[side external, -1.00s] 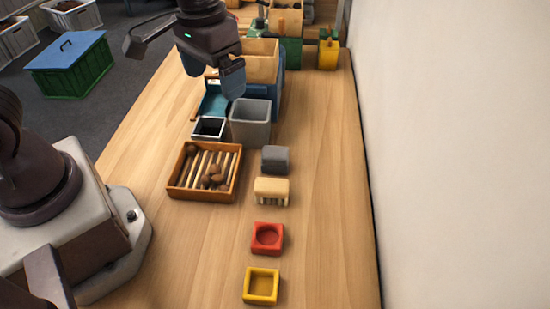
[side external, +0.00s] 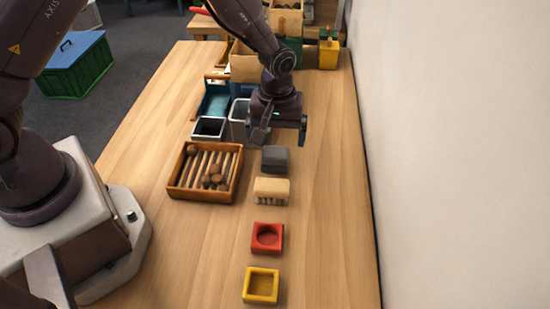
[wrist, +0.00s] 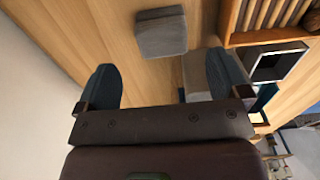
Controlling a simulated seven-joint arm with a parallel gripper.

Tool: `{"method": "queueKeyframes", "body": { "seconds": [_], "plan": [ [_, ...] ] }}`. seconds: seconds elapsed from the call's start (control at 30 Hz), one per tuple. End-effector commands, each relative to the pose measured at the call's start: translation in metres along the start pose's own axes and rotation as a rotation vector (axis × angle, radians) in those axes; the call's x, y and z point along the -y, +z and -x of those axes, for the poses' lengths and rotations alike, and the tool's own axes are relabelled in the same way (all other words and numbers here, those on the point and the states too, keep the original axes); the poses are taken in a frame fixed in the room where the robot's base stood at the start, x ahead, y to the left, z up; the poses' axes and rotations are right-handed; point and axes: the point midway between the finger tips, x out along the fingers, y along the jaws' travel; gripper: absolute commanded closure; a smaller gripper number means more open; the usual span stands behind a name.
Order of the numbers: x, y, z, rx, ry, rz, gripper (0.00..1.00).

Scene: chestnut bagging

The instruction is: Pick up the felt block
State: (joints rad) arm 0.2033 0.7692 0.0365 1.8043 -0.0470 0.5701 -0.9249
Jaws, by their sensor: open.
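The felt block, a dark grey block (side external: 276,159), lies on the wooden table behind the cream brush (side external: 271,190) in the side view. In the wrist view the felt block (wrist: 161,33) is at the top centre, beyond the fingertips. My gripper (side external: 277,135) is above and just behind the block in the side view, apart from it.
A wooden tray (side external: 171,184) of slats and chestnuts stands left of the block. A grey bin (side external: 238,112) and a small black-lined box (side external: 209,128) stand behind. Red (side external: 267,249) and yellow (side external: 261,299) square dishes sit in front. Table right of the block is clear.

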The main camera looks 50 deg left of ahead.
Motion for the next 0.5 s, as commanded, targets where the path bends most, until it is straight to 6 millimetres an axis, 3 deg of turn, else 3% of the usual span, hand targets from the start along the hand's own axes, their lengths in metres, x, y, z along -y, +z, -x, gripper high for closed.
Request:
{"method": "queueKeyframes", "body": {
  "seconds": [0.27,0.5],
  "plan": [
    [0.001,0.0,-0.024,0.0,0.0,-0.001,0.06],
    [0.004,0.002,-0.06,0.002,-0.002,-0.001,0.06]
  ]
}}
